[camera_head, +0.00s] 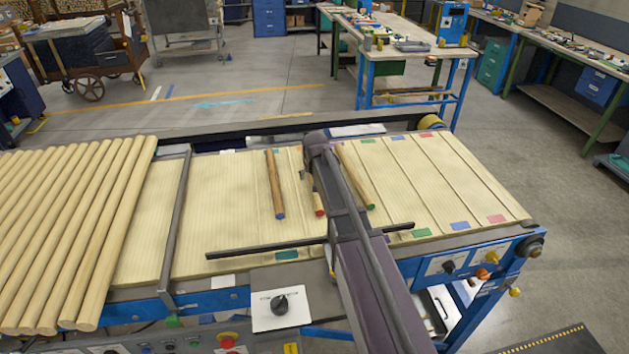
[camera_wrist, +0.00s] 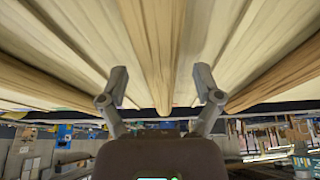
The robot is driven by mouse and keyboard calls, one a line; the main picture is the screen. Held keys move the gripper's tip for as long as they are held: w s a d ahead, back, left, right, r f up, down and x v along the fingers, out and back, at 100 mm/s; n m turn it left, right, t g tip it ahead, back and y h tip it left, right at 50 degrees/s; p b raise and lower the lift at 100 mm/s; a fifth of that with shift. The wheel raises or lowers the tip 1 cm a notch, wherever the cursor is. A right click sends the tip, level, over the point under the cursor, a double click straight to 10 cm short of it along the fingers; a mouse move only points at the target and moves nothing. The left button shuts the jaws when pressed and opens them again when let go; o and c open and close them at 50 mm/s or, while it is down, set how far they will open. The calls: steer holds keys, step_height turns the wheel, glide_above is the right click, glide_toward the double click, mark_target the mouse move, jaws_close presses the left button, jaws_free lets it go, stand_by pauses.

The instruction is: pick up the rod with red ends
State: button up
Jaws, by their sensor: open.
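The rod with a red end (camera_head: 319,205) lies on the slatted wooden bed in the head view. Its red near end shows just left of my arm, which hides most of its length. In the wrist view, a brown rod (camera_wrist: 156,45) runs between the two fingers of my gripper (camera_wrist: 161,86); its end colour does not show there. The gripper is open, with a gap between each finger and the rod, and grips nothing.
A rod with a blue end (camera_head: 277,185) lies left of the red-ended one, and a rod with a green end (camera_head: 356,178) lies right. Several pale rods (camera_head: 75,220) fill the left side. A dark bar (camera_head: 265,251) crosses the near bed. The bed's right part is clear.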

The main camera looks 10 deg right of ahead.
stand_by(0.5)
jaws_close()
